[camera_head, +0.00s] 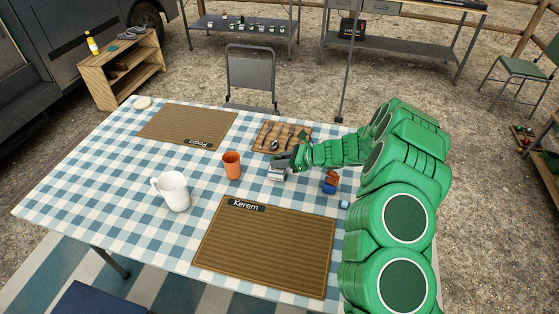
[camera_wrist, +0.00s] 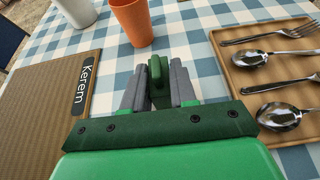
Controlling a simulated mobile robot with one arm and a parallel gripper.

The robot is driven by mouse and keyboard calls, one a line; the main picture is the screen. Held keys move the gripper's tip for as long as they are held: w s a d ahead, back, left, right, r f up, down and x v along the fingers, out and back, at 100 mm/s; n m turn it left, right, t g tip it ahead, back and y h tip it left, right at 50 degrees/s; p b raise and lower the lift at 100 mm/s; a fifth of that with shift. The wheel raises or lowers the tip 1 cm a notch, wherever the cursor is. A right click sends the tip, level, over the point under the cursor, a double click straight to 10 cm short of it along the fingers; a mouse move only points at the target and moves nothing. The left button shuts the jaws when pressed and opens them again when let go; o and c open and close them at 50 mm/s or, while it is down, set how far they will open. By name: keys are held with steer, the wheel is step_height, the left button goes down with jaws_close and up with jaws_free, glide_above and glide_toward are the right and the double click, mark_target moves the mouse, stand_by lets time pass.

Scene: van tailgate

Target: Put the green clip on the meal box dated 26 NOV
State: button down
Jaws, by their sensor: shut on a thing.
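A green clip (camera_wrist: 155,70) stands between the grey fingers of my gripper (camera_wrist: 155,88), which is shut on it. In the head view my gripper (camera_head: 279,172) is over the checked table, between the orange cup and the cutlery tray. The clip cannot be made out clearly there. I cannot tell how high it is above the cloth. No meal box with a readable date shows in either view. Several small containers (camera_head: 240,24) stand on the far metal table, too small to read.
The table (camera_head: 90,180) holds an orange cup (camera_head: 232,165), white mug (camera_head: 173,192), Kerem mat (camera_head: 265,250), Paola mat (camera_head: 185,125) and cutlery tray (camera_head: 262,145). Small blue and orange-brown pieces (camera_head: 329,186) lie beside my arm. A chair (camera_head: 250,75) stands behind the table.

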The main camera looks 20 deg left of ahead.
steer(key=shift+f, duration=0.1)
steer(key=c, duration=0.9)
jaws_free()
steer(key=shift+r, duration=0.2)
steer(key=v, duration=1.2)
steer(key=shift+f, duration=0.1)
